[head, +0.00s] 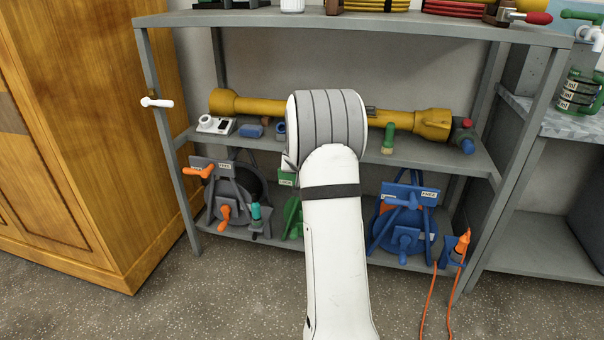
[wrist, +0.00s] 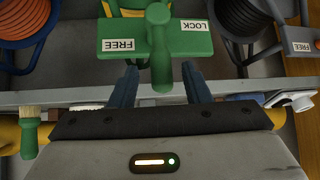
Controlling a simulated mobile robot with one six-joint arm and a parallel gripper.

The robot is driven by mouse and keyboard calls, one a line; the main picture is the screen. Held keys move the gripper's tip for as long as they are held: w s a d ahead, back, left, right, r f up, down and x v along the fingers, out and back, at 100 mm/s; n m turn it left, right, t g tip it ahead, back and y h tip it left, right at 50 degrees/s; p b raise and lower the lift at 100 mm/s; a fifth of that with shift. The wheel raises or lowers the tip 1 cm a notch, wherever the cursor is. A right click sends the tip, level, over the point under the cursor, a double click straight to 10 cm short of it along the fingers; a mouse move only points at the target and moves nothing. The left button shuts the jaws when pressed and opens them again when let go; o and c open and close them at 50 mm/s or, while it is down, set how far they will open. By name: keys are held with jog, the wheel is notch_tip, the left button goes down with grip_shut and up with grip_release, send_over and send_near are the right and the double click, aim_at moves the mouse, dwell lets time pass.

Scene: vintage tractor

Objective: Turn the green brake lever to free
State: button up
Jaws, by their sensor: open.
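The green brake lever (wrist: 160,55) shows in the wrist view, standing out from a green plate (wrist: 198,47) between a FREE label (wrist: 119,45) and a LOCK label (wrist: 187,26). Its rounded end reaches down in the picture, between the finger tips. My gripper (wrist: 160,88) is open, one blue-grey finger on each side of the lever end, with gaps on both sides. In the head view my arm hides the gripper and the lever. Only the left part of the green reel stand (head: 292,215) shows there.
A grey reel (head: 222,195) with orange handles stands left of the green one on the lower shelf, and a blue reel (head: 405,222) stands right. The middle shelf (head: 470,160) above carries a yellow shaft (head: 430,124), a brush (head: 388,137) and small parts.

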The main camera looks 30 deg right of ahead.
jog(key=shift+v, duration=1.4)
jog(key=s+a+r+n+g+p, duration=0.1)
jog(key=s+a+r+p, duration=0.4)
jog(key=r, duration=0.3)
jog(key=s+a+r+y+p, duration=0.1)
jog(key=s+a+r+p, duration=0.3)
jog(key=r+p, duration=0.3)
jog(key=s+a+r+n+g+p, duration=0.1)
jog(key=s+a+r+p, duration=0.35)
jog(key=r, duration=0.45)
jog(key=s+a+r+n+g+y+p, duration=0.1)
jog(key=s+a+r+n+y+p, duration=0.1)
jog(key=s+a+r+p, duration=0.6)
jog(key=s+a+r+n+g+y+p, duration=0.1)
jog(key=s+a+r+n+y+p, duration=0.1)
jog(key=s+a+r+p, duration=0.6)
jog(key=s+a+n+p, duration=0.1)
jog(key=s, duration=0.5)
jog(key=shift+s+g+p, duration=0.2)
jog(key=shift+g+p, duration=0.15)
jog(key=shift+g, duration=0.05)
jog(key=shift+r, duration=0.1)
